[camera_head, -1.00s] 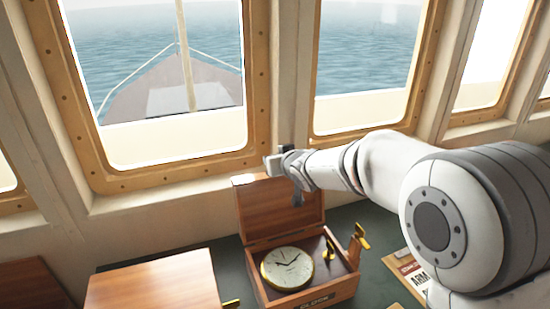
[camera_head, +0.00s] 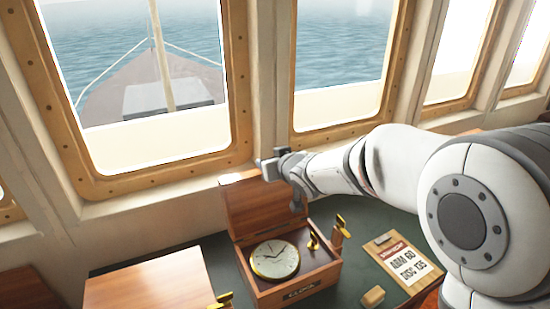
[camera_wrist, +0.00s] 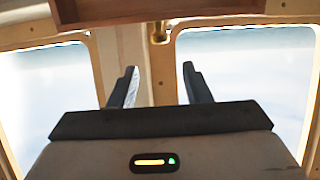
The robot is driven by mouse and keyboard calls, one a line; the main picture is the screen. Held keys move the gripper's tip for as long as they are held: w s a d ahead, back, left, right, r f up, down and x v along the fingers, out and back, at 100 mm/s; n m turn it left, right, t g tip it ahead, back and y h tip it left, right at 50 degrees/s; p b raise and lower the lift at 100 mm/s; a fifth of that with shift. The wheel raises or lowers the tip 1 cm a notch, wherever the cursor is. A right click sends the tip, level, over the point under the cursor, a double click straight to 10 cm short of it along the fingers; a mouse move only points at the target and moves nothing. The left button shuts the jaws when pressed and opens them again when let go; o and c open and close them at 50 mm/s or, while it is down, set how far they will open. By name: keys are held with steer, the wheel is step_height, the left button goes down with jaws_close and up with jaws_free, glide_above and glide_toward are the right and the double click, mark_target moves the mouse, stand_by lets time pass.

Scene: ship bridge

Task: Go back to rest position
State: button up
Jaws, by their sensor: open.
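My gripper (camera_head: 276,163) is at the end of my white arm, in the head view by the raised lid of the wooden clock box. In the wrist view my gripper (camera_wrist: 160,82) has its two dark fingers apart with nothing between them. Whether it touches the lid is hard to tell in the head view. The wooden clock box (camera_head: 300,289) stands open on the dark green desk (camera_head: 345,290), its lid (camera_head: 262,212) up. A round brass-rimmed clock (camera_head: 275,260) lies inside it.
A closed wooden box (camera_head: 150,282) stands to the left. A clipboard (camera_head: 403,262) with a printed card and a small tan block (camera_head: 372,297) lie to the right. Window frames (camera_head: 240,100) rise behind the desk. Some desk is bare between the clock box and clipboard.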

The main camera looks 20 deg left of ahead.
steer(key=s+d+f+m+h+b, duration=0.1)
steer(key=s+d+m+h+b, duration=0.2)
steer(key=d, duration=1.3)
steer(key=s+d+f+m+h+b, duration=0.1)
steer(key=d+f+m+h, duration=0.3)
steer(key=d, duration=1.2)
steer(key=s+d+f+m+g+h+b, duration=0.1)
steer(key=s+d+f+g, duration=0.1)
steer(key=s+d, duration=0.4)
steer(key=s+d+f+m+g+h+b, duration=0.2)
steer(key=s+d, duration=0.4)
steer(key=s, duration=0.8)
steer(key=shift+d+f+g, duration=0.2)
steer(key=shift+d+g, duration=0.2)
steer(key=shift+g, duration=0.2)
